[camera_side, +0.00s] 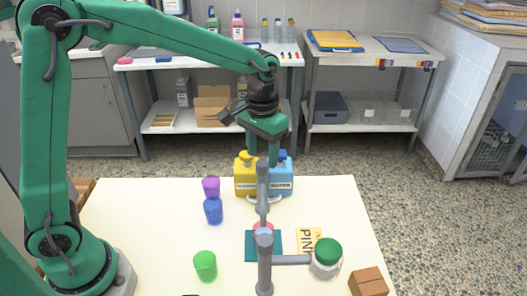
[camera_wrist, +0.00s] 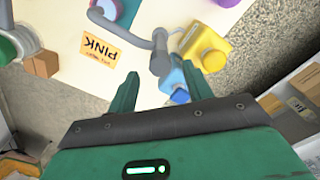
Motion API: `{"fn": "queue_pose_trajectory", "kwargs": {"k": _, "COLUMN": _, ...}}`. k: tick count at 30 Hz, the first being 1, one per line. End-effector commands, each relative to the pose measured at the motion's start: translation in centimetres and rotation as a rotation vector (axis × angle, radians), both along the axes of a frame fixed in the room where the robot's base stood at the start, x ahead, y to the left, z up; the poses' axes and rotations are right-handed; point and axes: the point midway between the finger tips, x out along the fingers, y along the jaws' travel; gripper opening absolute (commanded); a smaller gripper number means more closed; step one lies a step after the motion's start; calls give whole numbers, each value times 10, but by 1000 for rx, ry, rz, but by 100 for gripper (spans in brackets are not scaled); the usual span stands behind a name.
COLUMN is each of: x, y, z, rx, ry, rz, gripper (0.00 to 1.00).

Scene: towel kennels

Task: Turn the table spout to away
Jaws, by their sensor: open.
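The table spout is a grey post with a bent pipe (camera_side: 263,187). In the side view its pipe points toward the camera, ending near a pink cup (camera_side: 263,228) on a teal mat (camera_side: 249,248). In the wrist view the spout pipe (camera_wrist: 128,37) runs to the upper left from its round post top. My gripper (camera_side: 262,154) points down just above the post end of the spout. Its fingers (camera_wrist: 161,88) are spread and nothing is held between them. I cannot tell whether a finger touches the spout.
A yellow bottle (camera_side: 245,179) and a blue bottle (camera_side: 282,175) stand close behind the post. A PINK card (camera_side: 309,241), a second grey post (camera_side: 264,272) with a side arm and a green-topped jar (camera_side: 327,253) are nearer. Purple, blue and green cups stand left.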

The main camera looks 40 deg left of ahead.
Motion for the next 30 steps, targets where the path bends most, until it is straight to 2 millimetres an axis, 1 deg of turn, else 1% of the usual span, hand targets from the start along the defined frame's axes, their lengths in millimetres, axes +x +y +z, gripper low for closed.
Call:
{"fn": "queue_pose_trajectory", "kwargs": {"k": 1, "x": -1, "y": 0, "z": -7, "rx": 1, "ry": 3, "rz": 0, "gripper": 50}}
{"fn": "queue_pose_trajectory", "kwargs": {"k": 3, "x": -1, "y": 0, "z": -15, "rx": 1, "ry": 3, "rz": 0, "gripper": 50}}
{"fn": "queue_pose_trajectory", "kwargs": {"k": 9, "x": 0, "y": 0, "z": -30, "rx": 0, "ry": 0, "rz": 0, "gripper": 50}}
{"fn": "queue_pose_trajectory", "kwargs": {"k": 20, "x": 0, "y": 0, "z": -33, "rx": 0, "ry": 0, "rz": 0, "gripper": 50}}
{"fn": "queue_pose_trajectory", "kwargs": {"k": 21, "x": 0, "y": 0, "z": -33, "rx": 0, "ry": 0, "rz": 0, "gripper": 43}}
{"fn": "queue_pose_trajectory", "kwargs": {"k": 23, "x": 0, "y": 0, "z": -33, "rx": 0, "ry": 0, "rz": 0, "gripper": 31}}
{"fn": "queue_pose_trajectory", "kwargs": {"k": 24, "x": 0, "y": 0, "z": -33, "rx": 0, "ry": -1, "rz": 0, "gripper": 23}}
{"fn": "queue_pose_trajectory", "kwargs": {"k": 26, "x": 0, "y": 0, "z": -33, "rx": 0, "ry": -1, "rz": 0, "gripper": 11}}
{"fn": "queue_pose_trajectory", "kwargs": {"k": 27, "x": 0, "y": 0, "z": -33, "rx": 0, "ry": -1, "rz": 0, "gripper": 3}}
{"fn": "queue_pose_trajectory", "kwargs": {"k": 28, "x": 0, "y": 0, "z": -33, "rx": 0, "ry": -1, "rz": 0, "gripper": 0}}
{"fn": "queue_pose_trajectory", "kwargs": {"k": 30, "x": 0, "y": 0, "z": -33, "rx": 0, "ry": -1, "rz": 0, "gripper": 0}}
